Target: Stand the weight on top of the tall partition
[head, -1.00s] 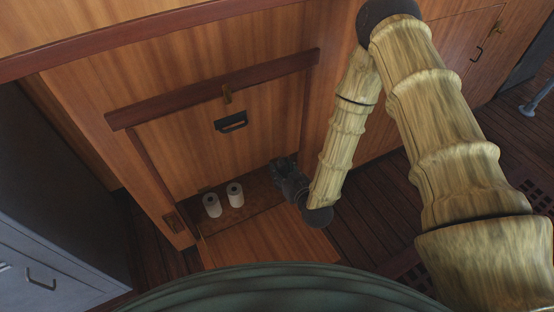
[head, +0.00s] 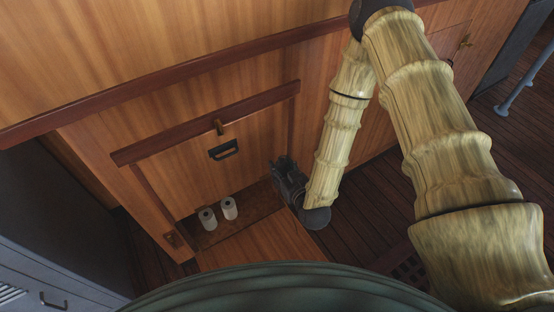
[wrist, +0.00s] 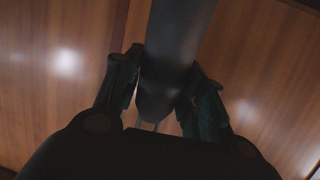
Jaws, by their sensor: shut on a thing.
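My gripper (head: 284,172) hangs low beside the open recess of the wooden cabinet, small and dark in the head view. In the wrist view my gripper (wrist: 166,75) is shut on a smooth dark grey, rod-like thing (wrist: 178,40), seemingly the weight. Its rounded, narrowing end lies between the fingers, and the rest runs out of the top of the picture. In the head view it cannot be told apart from the dark gripper. I cannot make out for certain which part is the tall partition.
Two white rolls (head: 229,208) stand on the recess floor, left of my gripper. A wooden cabinet front (head: 190,160) with a dark handle (head: 223,149) rises behind them. Grey drawers (head: 50,270) stand at lower left. Plank floor (head: 365,205) is open to the right.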

